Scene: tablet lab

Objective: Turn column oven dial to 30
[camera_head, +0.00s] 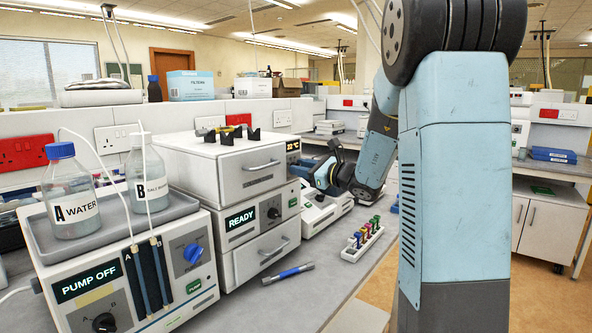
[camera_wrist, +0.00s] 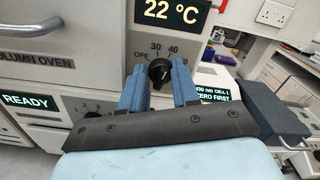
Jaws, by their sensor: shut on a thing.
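The column oven (camera_wrist: 95,22) is a light grey unit with a display (camera_wrist: 171,11) reading 22 °C. Its black dial (camera_wrist: 160,72) sits below the display, with the marks OFF, 30 and 40 visible around it. My gripper (camera_wrist: 159,84) has its two blue fingers on either side of the dial, shut on it. The dial's exact pointer direction is too small to tell. In the head view my gripper (camera_head: 318,174) is at the oven's front, and it hides the dial. The oven display (camera_head: 293,146) shows above it there.
A READY unit with a drawer (camera_head: 250,172) stands left of the dial, its handle sticking out. A pump (camera_head: 190,250) with two bottles is nearer. A white instrument (camera_head: 325,212) lies below my gripper. A rack of coloured vials (camera_head: 362,243) and a pen (camera_head: 288,273) lie on the bench.

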